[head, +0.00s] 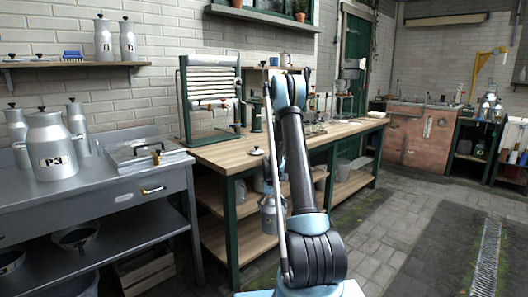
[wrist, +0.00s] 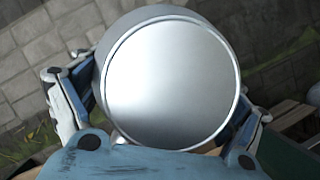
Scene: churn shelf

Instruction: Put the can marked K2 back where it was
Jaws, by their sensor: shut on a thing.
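My gripper (wrist: 155,112) is shut on a metal can (wrist: 172,72). In the wrist view its round, shiny end fills the middle, with a finger on each side. In the head view the held can (head: 268,222) shows partly behind my arm, in front of the bench's lower shelf. No mark is readable on it, so I cannot tell whether it is K2. Two slim marked cans stand on the wall shelf: one can (head: 103,40) and, right of it, another can (head: 127,42). Their marks are too small to read.
A large can (head: 52,165) with a mark starting in P stands on the steel counter (head: 95,197), with smaller cans behind it. The wall shelf (head: 50,66) has free room at its right end. A wooden workbench (head: 225,152) stands beyond. Paved floor lies open at right.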

